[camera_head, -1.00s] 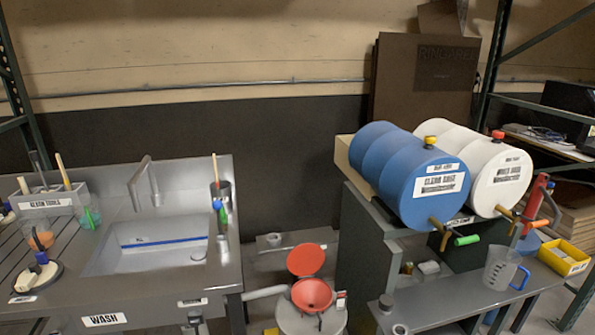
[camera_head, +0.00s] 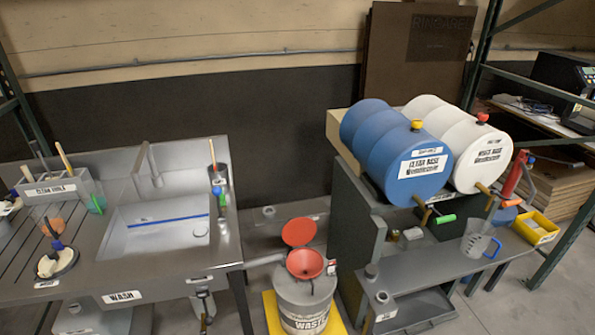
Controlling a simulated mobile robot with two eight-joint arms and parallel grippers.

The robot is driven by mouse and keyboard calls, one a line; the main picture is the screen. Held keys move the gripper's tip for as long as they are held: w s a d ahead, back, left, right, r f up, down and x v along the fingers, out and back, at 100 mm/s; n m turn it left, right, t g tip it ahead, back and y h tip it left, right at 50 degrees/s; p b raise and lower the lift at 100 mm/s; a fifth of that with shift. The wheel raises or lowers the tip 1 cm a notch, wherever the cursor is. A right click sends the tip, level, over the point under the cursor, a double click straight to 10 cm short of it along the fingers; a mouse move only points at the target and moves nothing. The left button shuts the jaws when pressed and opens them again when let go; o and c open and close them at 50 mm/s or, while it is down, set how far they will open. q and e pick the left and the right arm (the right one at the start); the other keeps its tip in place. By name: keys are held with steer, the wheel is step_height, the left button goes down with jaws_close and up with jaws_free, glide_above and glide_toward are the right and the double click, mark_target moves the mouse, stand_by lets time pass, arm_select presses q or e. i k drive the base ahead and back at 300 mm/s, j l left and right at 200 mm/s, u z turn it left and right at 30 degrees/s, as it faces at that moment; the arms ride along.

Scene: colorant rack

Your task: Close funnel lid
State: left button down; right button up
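A red funnel (camera_head: 305,263) sits on top of a grey waste drum (camera_head: 306,297) between the wash sink and the drum bench. Its round red lid (camera_head: 299,231) stands open, tilted up at the back of the funnel. The funnel's mouth is uncovered. Neither of my grippers shows in the head view.
The sink counter (camera_head: 215,262) is left of the waste drum, with a pipe running toward it. A grey bench (camera_head: 345,215) with a blue drum (camera_head: 398,150) and a white drum (camera_head: 470,140) is close on the right. The waste drum stands on a yellow base (camera_head: 272,312).

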mark_target(298, 232)
steer(key=i+u, duration=0.4)
steer(key=i, duration=0.6)
